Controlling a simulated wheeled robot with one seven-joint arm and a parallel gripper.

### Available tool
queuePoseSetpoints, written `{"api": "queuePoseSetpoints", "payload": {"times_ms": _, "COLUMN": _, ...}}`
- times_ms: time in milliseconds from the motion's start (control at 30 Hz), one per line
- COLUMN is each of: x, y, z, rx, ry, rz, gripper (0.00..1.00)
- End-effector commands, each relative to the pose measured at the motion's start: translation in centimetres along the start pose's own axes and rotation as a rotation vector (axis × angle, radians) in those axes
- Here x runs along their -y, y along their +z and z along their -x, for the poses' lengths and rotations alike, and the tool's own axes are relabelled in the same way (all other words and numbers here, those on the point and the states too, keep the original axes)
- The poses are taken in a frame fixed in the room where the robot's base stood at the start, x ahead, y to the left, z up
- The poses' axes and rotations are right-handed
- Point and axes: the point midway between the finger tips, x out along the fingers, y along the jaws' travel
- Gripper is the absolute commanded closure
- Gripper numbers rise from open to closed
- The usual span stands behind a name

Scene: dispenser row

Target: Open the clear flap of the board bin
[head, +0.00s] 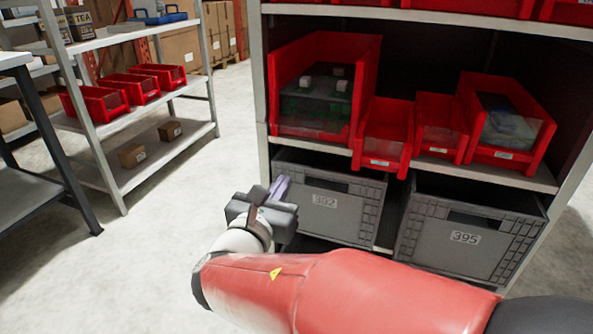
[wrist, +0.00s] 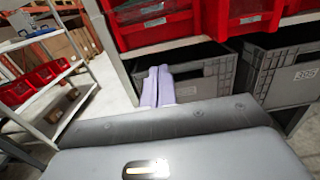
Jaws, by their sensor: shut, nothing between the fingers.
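The large red bin (head: 364,85) at the left of the middle shelf holds dark green board-like items and small pale blocks. I take it to be the board bin. A clear flap (head: 312,112) seems to cover its front; its edges are hard to make out. My gripper (head: 280,187) is below and left of this bin, in front of grey crate 392, apart from the flap. Its purple fingers (wrist: 158,86) are together and empty in the wrist view, with a red bin (wrist: 150,28) above them.
Smaller red bins (head: 384,135) stand to the right on the same shelf. Grey crates, 392 (head: 325,203) and 395 (head: 465,238), sit below. A separate rack (head: 120,170) with red bins stands at the left. The floor (head: 175,215) between is clear.

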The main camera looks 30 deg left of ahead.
Motion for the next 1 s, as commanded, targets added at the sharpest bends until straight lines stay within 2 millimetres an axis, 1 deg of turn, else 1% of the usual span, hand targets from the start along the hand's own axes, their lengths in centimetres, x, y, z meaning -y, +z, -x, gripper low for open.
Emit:
{"api": "queuePoseSetpoints", "payload": {"times_ms": 33, "x": 0.1, "y": 0.0, "z": -1.2, "rx": 0.000, "ry": -0.003, "rz": 0.001, "gripper": 1.00}}
{"api": "queuePoseSetpoints", "payload": {"times_ms": 100, "x": 0.1, "y": 0.0, "z": -2.8, "rx": 0.000, "ry": -0.004, "rz": 0.001, "gripper": 1.00}}
{"api": "queuePoseSetpoints", "payload": {"times_ms": 300, "x": 0.1, "y": 0.1, "z": -6.9, "rx": 0.001, "ry": -0.002, "rz": 0.000, "gripper": 1.00}}
{"api": "queuePoseSetpoints", "payload": {"times_ms": 400, "x": 0.0, "y": 2.1, "z": -7.1, "rx": 0.003, "ry": 0.002, "rz": -0.003, "gripper": 1.00}}
{"api": "queuePoseSetpoints", "payload": {"times_ms": 533, "x": 0.0, "y": 3.3, "z": -7.5, "rx": 0.001, "ry": 0.001, "rz": -0.002, "gripper": 1.00}}
{"api": "queuePoseSetpoints", "payload": {"times_ms": 700, "x": 0.0, "y": 3.9, "z": -7.7, "rx": 0.000, "ry": 0.001, "rz": 0.000, "gripper": 1.00}}
{"api": "queuePoseSetpoints", "payload": {"times_ms": 1000, "x": 0.0, "y": 4.0, "z": -7.7, "rx": 0.001, "ry": 0.001, "rz": 0.000, "gripper": 1.00}}
